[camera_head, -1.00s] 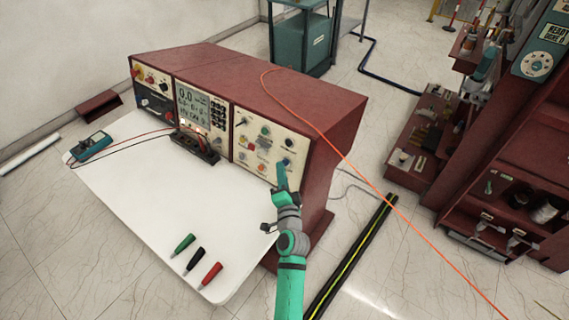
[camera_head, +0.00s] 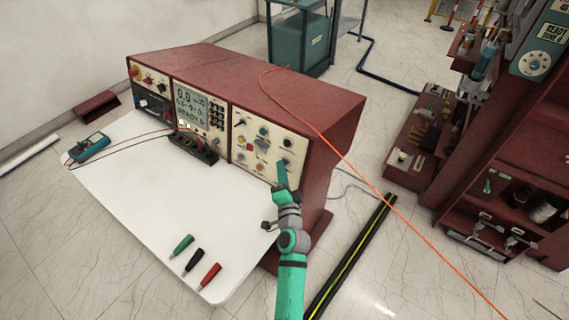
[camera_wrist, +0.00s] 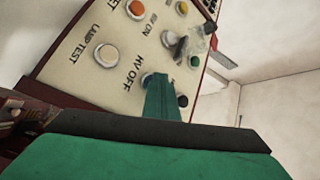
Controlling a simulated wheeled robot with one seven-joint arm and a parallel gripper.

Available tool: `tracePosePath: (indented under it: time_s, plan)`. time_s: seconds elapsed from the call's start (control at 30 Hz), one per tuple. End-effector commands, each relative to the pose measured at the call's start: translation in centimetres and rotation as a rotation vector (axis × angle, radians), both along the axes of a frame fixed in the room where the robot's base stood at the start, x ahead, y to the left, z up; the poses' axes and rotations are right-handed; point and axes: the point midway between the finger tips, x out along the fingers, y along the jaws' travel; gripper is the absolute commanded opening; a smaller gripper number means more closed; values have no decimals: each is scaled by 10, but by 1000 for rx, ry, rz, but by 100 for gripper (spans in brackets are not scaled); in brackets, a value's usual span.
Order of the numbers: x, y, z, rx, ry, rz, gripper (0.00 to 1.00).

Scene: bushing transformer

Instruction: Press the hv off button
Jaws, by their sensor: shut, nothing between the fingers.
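The console's right-hand panel (camera_head: 254,146) carries several coloured buttons and knobs. In the wrist view the panel (camera_wrist: 75,72) is tilted, and the "HV OFF" label (camera_wrist: 128,72) reads clearly. In the head view my gripper (camera_head: 281,166) is at the right side of the panel.
A white worktop (camera_head: 150,200) extends in front of the console. A multimeter (camera_head: 89,147) and green, black and red probes (camera_head: 194,261) lie on it. An orange cable (camera_head: 345,155) runs over the console's top right. The "LAMP TEST" button (camera_wrist: 107,57) is near my fingers.

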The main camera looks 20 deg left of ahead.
Motion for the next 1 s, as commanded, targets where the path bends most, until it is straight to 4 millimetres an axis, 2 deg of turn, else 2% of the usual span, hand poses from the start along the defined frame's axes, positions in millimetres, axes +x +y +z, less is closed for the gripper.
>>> tracePosePath:
  time_s: [0.37,0.73,1.0]
  plan:
    - [1,-1,0,-1,0,-2,0]
    - [-11,0,3,-2,-1,-6,0]
    - [-12,1,3,-1,0,-5,0]
